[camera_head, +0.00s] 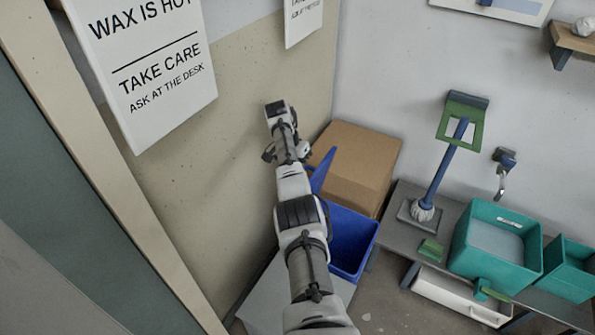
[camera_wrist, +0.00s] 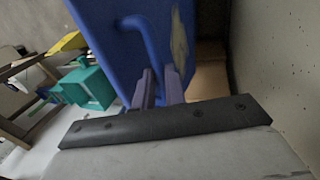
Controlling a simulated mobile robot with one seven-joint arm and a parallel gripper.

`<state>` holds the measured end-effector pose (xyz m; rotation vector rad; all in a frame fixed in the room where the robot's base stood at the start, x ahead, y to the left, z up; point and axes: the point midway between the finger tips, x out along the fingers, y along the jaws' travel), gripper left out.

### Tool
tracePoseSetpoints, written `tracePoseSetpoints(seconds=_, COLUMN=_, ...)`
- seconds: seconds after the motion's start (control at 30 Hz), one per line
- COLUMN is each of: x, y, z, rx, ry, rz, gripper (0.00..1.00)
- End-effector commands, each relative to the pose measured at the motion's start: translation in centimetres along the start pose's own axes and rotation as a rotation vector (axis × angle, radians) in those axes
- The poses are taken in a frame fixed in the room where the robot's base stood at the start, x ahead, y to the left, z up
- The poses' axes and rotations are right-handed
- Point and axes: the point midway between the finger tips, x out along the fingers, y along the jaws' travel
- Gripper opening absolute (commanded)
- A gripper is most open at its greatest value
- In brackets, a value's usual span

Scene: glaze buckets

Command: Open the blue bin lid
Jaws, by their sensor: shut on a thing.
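The blue bin (camera_head: 352,240) stands low against the wall in the head view, partly hidden behind my arm. Its blue lid (camera_head: 322,168) stands raised and tilted up from the bin. In the wrist view the lid (camera_wrist: 110,45) fills the upper middle, with a curved blue handle (camera_wrist: 141,32) on its face. My gripper (camera_wrist: 160,84) is shut on the handle, whose lower end runs in between the fingers. The exact contact is partly hidden by the fingers. In the head view my fingers cannot be made out.
A cardboard box (camera_head: 355,160) stands right behind the bin, and a wall sign (camera_head: 150,60) hangs to the left. The wall is close to my arm.

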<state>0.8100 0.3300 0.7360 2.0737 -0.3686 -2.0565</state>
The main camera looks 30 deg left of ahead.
Motion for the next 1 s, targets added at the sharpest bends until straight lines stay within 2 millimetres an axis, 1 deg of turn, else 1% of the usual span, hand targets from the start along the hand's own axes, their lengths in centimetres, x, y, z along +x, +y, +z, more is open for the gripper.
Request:
tracePoseSetpoints(seconds=0.03, x=1.2, y=-0.2, z=0.8, rx=-0.009, ry=-0.024, rz=0.010, gripper=0.00)
tracePoseSetpoints(seconds=0.37, x=1.2, y=-0.2, z=0.7, rx=-0.009, ry=-0.025, rz=0.011, gripper=0.00)
tracePoseSetpoints(seconds=0.4, x=1.2, y=-0.2, z=0.8, rx=-0.009, ry=-0.025, rz=0.011, gripper=0.15)
tracePoseSetpoints(seconds=0.53, x=1.1, y=-0.1, z=0.6, rx=-0.007, ry=-0.021, rz=0.009, gripper=0.32)
tracePoseSetpoints(seconds=0.57, x=1.0, y=-0.1, z=0.6, rx=-0.006, ry=-0.019, rz=0.009, gripper=0.34)
tracePoseSetpoints(seconds=0.87, x=0.5, y=0.0, z=0.3, rx=-0.003, ry=-0.012, rz=0.007, gripper=0.34)
tracePoseSetpoints(seconds=0.97, x=-0.4, y=-0.1, z=0.3, rx=-0.003, ry=-0.011, rz=0.006, gripper=0.34)
tracePoseSetpoints(seconds=1.0, x=-0.9, y=-0.1, z=0.2, rx=-0.003, ry=-0.009, rz=0.005, gripper=0.34)
